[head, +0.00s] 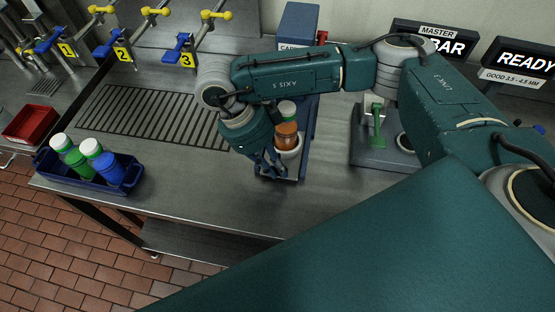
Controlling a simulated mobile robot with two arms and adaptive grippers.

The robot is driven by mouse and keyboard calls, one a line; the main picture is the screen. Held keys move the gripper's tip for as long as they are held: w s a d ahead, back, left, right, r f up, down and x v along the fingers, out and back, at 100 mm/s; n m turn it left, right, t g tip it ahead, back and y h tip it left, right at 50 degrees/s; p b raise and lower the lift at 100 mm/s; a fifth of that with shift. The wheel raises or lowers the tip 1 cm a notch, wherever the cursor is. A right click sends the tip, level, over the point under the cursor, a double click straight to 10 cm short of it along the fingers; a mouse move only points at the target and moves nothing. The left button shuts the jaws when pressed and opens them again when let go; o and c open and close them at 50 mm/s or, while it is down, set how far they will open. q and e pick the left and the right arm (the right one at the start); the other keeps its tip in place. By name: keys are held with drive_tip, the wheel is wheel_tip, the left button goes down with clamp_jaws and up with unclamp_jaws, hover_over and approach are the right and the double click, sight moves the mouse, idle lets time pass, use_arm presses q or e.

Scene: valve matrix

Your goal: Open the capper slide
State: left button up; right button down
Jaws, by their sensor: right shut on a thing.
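The capper (298,24) is a blue box at the back of the steel counter, with its label partly covered by my right arm. Its slide (303,165) reaches forward from it, blue-edged and low on the counter. A bottle with an orange-brown body (287,135) and a pale green-white cap stands upright in a white holder (291,155) on the slide. My right gripper (271,172) points down at the slide's front left end and is shut on it; the exact grip is partly hidden by the fingers. My left gripper is out of view.
A blue tray (122,184) with several green and blue bottles sits at the counter's front left, beside a red bin (32,122). Numbered valves (181,50) line the back above a drain grate (150,112). A pressure stand with a green lever (377,126) is right of the slide.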

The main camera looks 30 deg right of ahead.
drive_tip(key=c, duration=1.7)
unclamp_jaws()
drive_tip(key=shift+s+a+r, duration=0.1)
drive_tip(key=shift+a, duration=0.05)
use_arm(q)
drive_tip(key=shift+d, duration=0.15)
use_arm(e)
drive_tip(key=v, duration=1.2)
drive_tip(key=shift+s, duration=0.1)
